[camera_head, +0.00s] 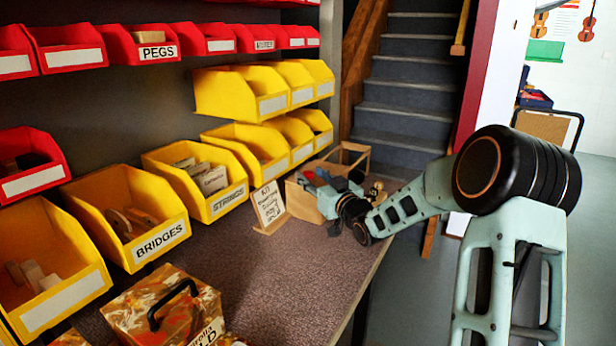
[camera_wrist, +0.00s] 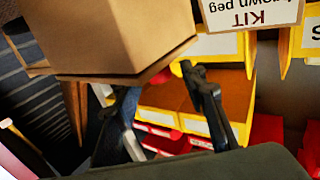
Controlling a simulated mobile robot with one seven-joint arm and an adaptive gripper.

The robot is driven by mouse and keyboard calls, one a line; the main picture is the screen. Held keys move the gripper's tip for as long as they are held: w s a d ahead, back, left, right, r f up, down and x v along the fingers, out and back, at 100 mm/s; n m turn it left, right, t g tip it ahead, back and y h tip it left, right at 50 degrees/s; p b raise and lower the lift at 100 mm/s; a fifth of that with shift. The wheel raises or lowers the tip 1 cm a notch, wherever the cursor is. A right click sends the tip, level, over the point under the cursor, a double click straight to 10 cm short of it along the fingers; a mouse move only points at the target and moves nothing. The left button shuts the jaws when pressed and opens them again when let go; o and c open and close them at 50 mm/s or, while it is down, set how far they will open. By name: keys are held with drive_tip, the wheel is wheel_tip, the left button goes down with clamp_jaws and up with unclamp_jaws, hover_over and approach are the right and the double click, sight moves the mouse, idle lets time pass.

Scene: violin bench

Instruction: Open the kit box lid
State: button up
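A tan box (camera_head: 303,200), which looks like the kit box, stands at the far end of the bench behind a card on a stand (camera_head: 268,207) that reads KIT. My gripper (camera_head: 318,183) is at this box, and my arm partly hides it. The state of its lid is not clear. In the wrist view, which looks upside down, the tan box (camera_wrist: 105,35) fills the upper left. My gripper's two dark fingers (camera_wrist: 162,90) are spread apart with nothing seen between them. I cannot tell whether a finger touches the box.
Yellow bins (camera_head: 205,180) and red bins (camera_head: 75,48) line the bench and wall at left. A patterned box with a black handle (camera_head: 125,312) stands at the front left. The middle of the bench (camera_head: 290,265) is clear. Stairs (camera_head: 402,95) rise behind.

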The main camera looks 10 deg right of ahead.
drive_tip(key=shift+x, duration=1.15)
drive_tip(key=shift+c, duration=0.4)
clamp_jaws()
